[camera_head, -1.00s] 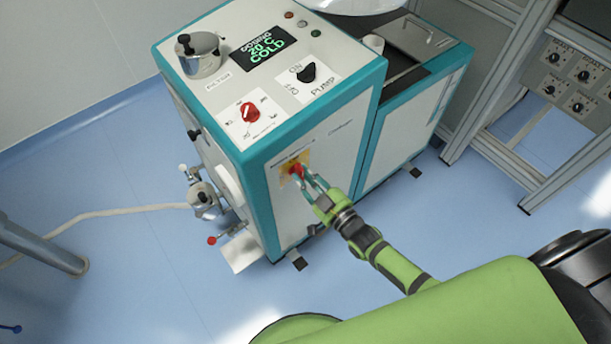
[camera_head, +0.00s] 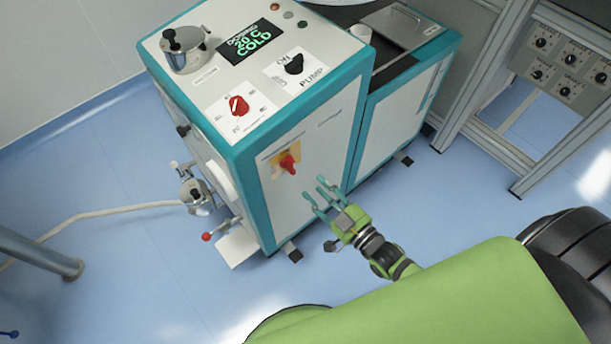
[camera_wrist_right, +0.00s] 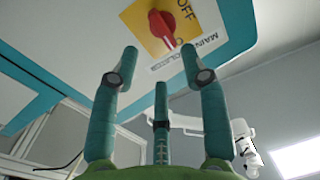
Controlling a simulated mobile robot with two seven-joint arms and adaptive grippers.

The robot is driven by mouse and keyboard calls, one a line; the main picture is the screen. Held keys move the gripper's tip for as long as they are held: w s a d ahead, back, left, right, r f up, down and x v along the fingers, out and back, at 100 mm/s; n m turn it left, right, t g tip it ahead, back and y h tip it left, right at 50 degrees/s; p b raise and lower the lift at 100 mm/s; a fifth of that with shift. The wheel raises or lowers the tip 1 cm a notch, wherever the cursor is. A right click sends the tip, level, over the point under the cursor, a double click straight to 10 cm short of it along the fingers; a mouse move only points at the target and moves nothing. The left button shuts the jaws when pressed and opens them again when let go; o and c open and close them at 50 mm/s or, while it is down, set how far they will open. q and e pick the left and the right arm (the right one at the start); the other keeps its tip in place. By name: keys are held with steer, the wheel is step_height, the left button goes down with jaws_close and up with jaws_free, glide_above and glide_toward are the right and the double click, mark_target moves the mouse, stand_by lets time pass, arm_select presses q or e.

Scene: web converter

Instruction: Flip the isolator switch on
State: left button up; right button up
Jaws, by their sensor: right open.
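The isolator switch is a red rotary handle (camera_head: 288,164) on a yellow plate (camera_head: 278,160), set in the white front panel of the teal-edged machine (camera_head: 320,150). In the right wrist view the red handle (camera_wrist_right: 163,28) is at the top, with "OFF" printed beside it on the yellow plate (camera_wrist_right: 150,12). My right gripper (camera_head: 319,194) is open and empty, apart from the handle, to its lower right in the head view. Its fingers (camera_wrist_right: 166,75) also show in the right wrist view, spread below the handle. My left gripper is not in view.
On the machine's top are a red dial (camera_head: 238,105), a black pump knob (camera_head: 294,64), a display (camera_head: 250,41) and a metal pot (camera_head: 186,48). A valve with a red-tipped lever (camera_head: 207,237) sticks out at the left. A framed control panel (camera_head: 570,60) stands at right.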

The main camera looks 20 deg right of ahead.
steer(key=shift+v, duration=1.75)
steer(key=s+d+f+g+h, duration=0.1)
steer(key=s+f+g, duration=0.2)
steer(key=f, duration=0.5)
steer(key=s+d+f+m+g+h, duration=0.1)
steer(key=s+d+f+g+h, duration=0.15)
steer(key=f, duration=0.45)
steer(key=s+d+f+g+h, duration=0.15)
steer(key=s+f, duration=0.25)
steer(key=f, duration=0.4)
steer(key=s+f+g, duration=0.4)
steer(key=s+f, duration=0.2)
steer(key=s, duration=0.4)
steer(key=s+a+f+g+h, duration=0.1)
steer(key=s+f+g, duration=0.4)
steer(key=s, duration=0.5)
steer(key=shift+s+a+f, duration=0.2)
steer(key=shift+f, duration=0.25)
